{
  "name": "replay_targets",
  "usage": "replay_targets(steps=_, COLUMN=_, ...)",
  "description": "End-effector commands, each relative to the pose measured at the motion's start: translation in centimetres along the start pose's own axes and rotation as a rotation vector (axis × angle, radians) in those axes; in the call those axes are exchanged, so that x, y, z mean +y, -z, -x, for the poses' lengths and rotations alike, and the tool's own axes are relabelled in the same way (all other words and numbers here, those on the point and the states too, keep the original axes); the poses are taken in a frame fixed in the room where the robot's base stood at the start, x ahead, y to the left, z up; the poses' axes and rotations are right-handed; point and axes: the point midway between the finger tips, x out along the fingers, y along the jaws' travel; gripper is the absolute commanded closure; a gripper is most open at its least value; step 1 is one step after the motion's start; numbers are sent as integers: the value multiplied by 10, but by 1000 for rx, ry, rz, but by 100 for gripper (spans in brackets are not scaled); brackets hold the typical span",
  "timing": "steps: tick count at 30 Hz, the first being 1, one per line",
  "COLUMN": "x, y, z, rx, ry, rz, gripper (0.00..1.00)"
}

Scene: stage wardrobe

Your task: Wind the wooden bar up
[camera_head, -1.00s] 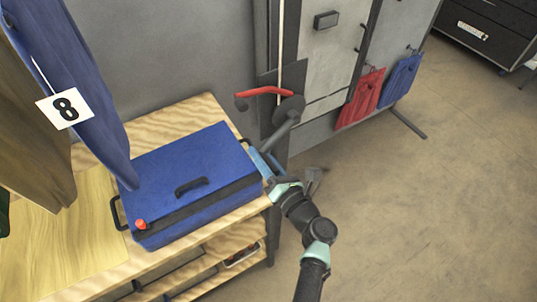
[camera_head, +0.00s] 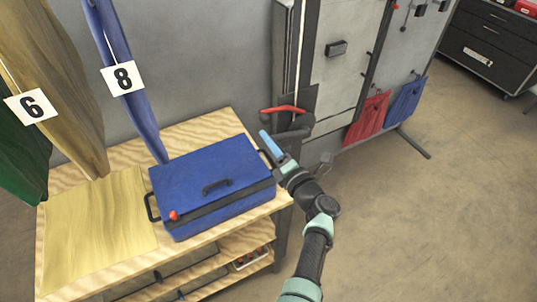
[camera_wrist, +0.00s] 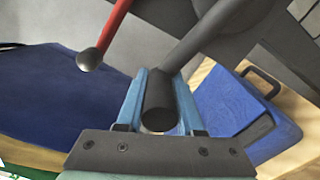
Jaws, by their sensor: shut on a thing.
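A winch with a red lever (camera_head: 284,109) and a dark grey crank (camera_head: 290,132) is mounted on the upright post beside the bench. My gripper (camera_head: 270,145), with blue fingers, is at the crank's left end. In the wrist view, my gripper (camera_wrist: 159,100) is shut around the crank's dark round grip (camera_wrist: 158,98), which lies between the two fingers. The crank arm (camera_wrist: 205,40) runs up and right from it. The red lever (camera_wrist: 106,35), with a dark knob, shows at upper left, apart from the fingers. I cannot make out the wooden bar in either view.
A blue case (camera_head: 212,190) with black handles stands on the wooden bench (camera_head: 195,130), close left of my gripper. Garments hang above the bench, with tags 8 (camera_head: 123,78) and 6 (camera_head: 31,105). Red and blue cloths hang from a panel at right. The right floor is open.

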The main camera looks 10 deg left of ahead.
Motion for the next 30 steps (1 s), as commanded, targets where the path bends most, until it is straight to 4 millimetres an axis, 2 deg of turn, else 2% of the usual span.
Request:
replay_targets(steps=1, x=17, y=-16, z=-5, rx=-14, ry=-25, rz=14, gripper=100)
replay_targets(steps=9, x=24, y=-32, z=-8, rx=-22, ry=-21, rz=14, gripper=100)
replay_targets(steps=28, x=23, y=-41, z=-7, rx=-36, ry=-13, rz=13, gripper=100)
replay_targets(steps=29, x=23, y=-41, z=-7, rx=-36, ry=-13, rz=13, gripper=60)
replay_targets(steps=30, x=23, y=-41, z=-7, rx=-36, ry=-13, rz=13, gripper=53)
